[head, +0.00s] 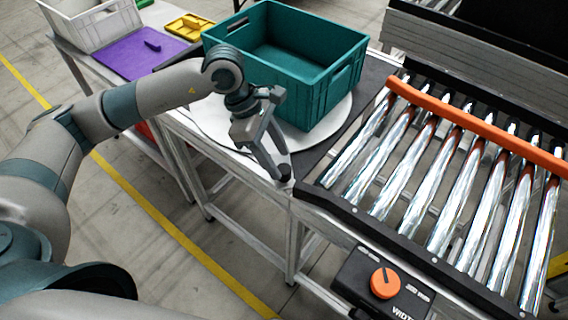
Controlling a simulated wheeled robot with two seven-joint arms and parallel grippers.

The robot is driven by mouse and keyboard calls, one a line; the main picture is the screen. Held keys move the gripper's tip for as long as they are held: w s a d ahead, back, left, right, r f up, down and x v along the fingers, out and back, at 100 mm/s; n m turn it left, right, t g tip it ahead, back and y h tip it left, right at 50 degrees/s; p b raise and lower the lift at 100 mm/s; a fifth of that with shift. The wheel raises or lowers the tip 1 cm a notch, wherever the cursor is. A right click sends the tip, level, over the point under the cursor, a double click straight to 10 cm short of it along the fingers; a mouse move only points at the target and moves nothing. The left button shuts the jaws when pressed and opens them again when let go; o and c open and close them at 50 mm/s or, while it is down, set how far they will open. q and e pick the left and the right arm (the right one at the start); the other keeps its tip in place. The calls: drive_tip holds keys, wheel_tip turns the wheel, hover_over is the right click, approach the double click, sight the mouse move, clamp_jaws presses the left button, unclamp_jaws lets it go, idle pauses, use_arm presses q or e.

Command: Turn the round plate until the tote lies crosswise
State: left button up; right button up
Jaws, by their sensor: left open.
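A teal tote (325,90), open and empty as far as I can see, stands on a round light-grey plate (207,122) set in a dark table top. The tote covers most of the plate, and the plate's edge shows to the left and right of it. The tote sits at a slant in the picture. My left gripper (274,170) is open and points down at the front edge of the table, in front of the tote. I cannot tell whether it touches the plate. My right gripper is not in view.
A roller conveyor (455,185) with an orange rail (475,124) adjoins the table at the right. A box with an orange knob (385,283) is in front of it. A purple board (143,53), a yellow tray (187,27) and a white crate (98,24) are at the back left.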

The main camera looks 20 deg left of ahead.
sight(283, 168)
use_arm(q)
drive_tip(key=shift+p+x, duration=0.5)
drive_tip(key=shift+x, duration=1.85)
drive_tip(key=shift+c, duration=0.6)
clamp_jaws()
